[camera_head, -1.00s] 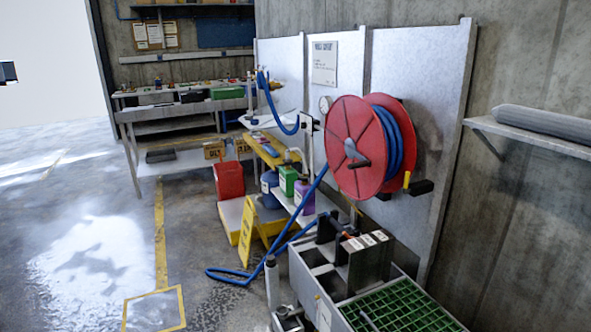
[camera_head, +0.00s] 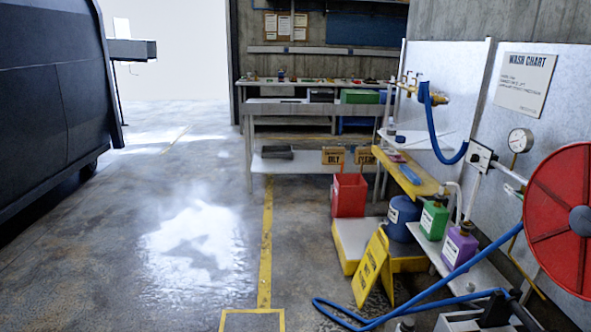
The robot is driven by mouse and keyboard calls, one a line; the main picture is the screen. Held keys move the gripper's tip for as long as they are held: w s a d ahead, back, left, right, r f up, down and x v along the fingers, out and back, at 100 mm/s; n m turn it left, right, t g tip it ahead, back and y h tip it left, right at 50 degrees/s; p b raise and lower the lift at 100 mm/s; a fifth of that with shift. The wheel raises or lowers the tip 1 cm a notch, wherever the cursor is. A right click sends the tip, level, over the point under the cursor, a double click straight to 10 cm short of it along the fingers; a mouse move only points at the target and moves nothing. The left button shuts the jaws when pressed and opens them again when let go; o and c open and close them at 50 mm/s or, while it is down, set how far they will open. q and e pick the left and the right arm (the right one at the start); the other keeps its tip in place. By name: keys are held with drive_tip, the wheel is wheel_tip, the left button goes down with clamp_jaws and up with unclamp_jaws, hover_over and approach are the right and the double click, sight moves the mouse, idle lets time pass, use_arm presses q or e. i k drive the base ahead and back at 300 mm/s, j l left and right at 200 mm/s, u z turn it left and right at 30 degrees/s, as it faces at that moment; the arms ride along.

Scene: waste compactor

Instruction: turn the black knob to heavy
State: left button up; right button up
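No black knob marked heavy can be made out in the head view. A large dark machine body (camera_head: 45,110) stands at the left edge, with a grey box-like part (camera_head: 132,50) sticking out from its upper right; I cannot tell whether it is the compactor.
A red hose reel (camera_head: 562,215) and pressure gauge (camera_head: 520,140) are on the right. A yellow floor sign (camera_head: 373,268), red bin (camera_head: 349,195) and blue hose (camera_head: 440,283) lie along that side. A workbench (camera_head: 310,105) stands at the back. The wet floor (camera_head: 200,240) at centre left is open.

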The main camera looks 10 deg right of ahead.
sight(475, 158)
drive_tip(key=i+j, duration=0.1)
drive_tip(key=i, duration=0.45)
drive_tip(key=i+z, duration=0.1)
drive_tip(key=i, duration=0.45)
drive_tip(key=i+j, duration=0.2)
drive_tip(key=i, duration=0.35)
